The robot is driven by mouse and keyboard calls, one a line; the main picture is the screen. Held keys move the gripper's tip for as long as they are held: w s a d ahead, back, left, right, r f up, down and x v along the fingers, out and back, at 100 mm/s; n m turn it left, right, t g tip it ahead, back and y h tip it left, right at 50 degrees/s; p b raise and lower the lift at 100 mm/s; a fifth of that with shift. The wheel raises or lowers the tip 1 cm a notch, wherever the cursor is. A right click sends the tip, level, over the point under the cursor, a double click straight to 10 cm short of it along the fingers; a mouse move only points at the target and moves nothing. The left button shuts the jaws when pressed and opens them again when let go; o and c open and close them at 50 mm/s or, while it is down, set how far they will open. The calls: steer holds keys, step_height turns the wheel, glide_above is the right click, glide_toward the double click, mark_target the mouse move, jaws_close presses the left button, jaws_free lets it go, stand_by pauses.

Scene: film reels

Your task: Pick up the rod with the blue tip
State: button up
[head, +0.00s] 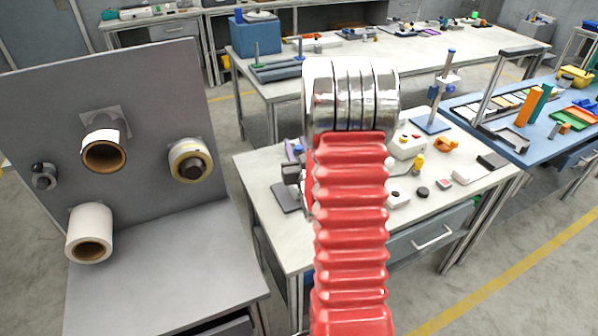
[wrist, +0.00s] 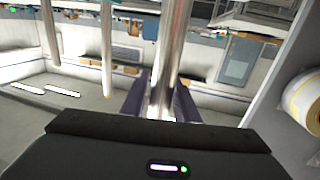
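No rod with a blue tip is clear to me in either view. In the wrist view, my gripper (wrist: 160,85) shows as two dark fingers a small gap apart. A shiny metal pole (wrist: 176,35) shows in line with that gap and runs out of the top of the picture. I cannot tell whether it is held or stands behind the fingers, and no coloured tip shows on it. In the head view, my red arm hides the gripper. A stand with a blue-topped post (head: 448,75) is on the near table, right of my arm.
A grey panel (head: 45,115) at left carries several rolls. A yellow-rimmed roll (head: 190,160) is on it; such a roll (wrist: 306,100) is close at right in the wrist view. The near table (head: 465,185) holds small parts. A blue table (head: 520,150) stands at right.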

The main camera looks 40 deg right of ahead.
jaws_close()
steer(key=shift+r, duration=0.15)
stand_by(0.4)
step_height(320, 180, up, 10)
stand_by(0.7)
stand_by(0.5)
